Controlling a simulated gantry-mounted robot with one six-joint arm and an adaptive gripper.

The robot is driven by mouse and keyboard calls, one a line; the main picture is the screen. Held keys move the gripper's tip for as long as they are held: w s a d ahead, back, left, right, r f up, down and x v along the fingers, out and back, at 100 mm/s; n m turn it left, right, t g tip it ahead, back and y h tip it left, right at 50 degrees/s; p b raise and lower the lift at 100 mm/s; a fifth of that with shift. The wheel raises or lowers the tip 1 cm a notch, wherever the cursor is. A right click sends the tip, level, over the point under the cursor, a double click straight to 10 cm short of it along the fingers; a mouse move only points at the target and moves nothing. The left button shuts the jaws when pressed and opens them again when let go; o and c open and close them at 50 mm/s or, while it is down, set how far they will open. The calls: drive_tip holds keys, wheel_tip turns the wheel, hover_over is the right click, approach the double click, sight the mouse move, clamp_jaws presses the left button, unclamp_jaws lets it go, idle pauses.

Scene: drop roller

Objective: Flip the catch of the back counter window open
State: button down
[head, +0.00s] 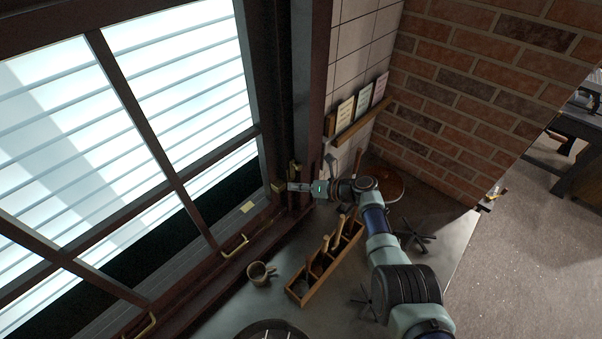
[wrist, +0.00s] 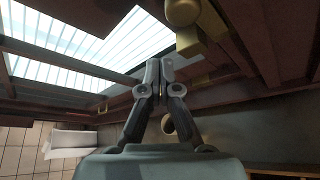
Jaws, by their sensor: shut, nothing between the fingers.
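The counter window (head: 265,200) is a dark wooden frame with bright panes on the left of the head view. A brass catch (head: 278,187) sits at its right-hand stile. In the wrist view, brass parts with a rounded knob (wrist: 183,12) and a block (wrist: 190,42) show just beyond and to the right of my fingertips. My gripper (head: 293,187) reaches to the catch from the right. In the wrist view my gripper (wrist: 161,68) has its fingers together and empty. I cannot tell whether the fingertips touch the brass.
A brass handle (head: 235,246) is on the window's lower rail. A mug (head: 260,273) and a wooden caddy (head: 323,266) stand on the grey counter below my arm. A small shelf with cards (head: 360,122) hangs on the tiled wall. A brick wall (head: 480,80) lies beyond.

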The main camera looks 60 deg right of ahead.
drive_tip(key=d+f+p+v, duration=0.1)
drive_tip(key=v, duration=0.9)
drive_tip(key=shift+s, duration=0.1)
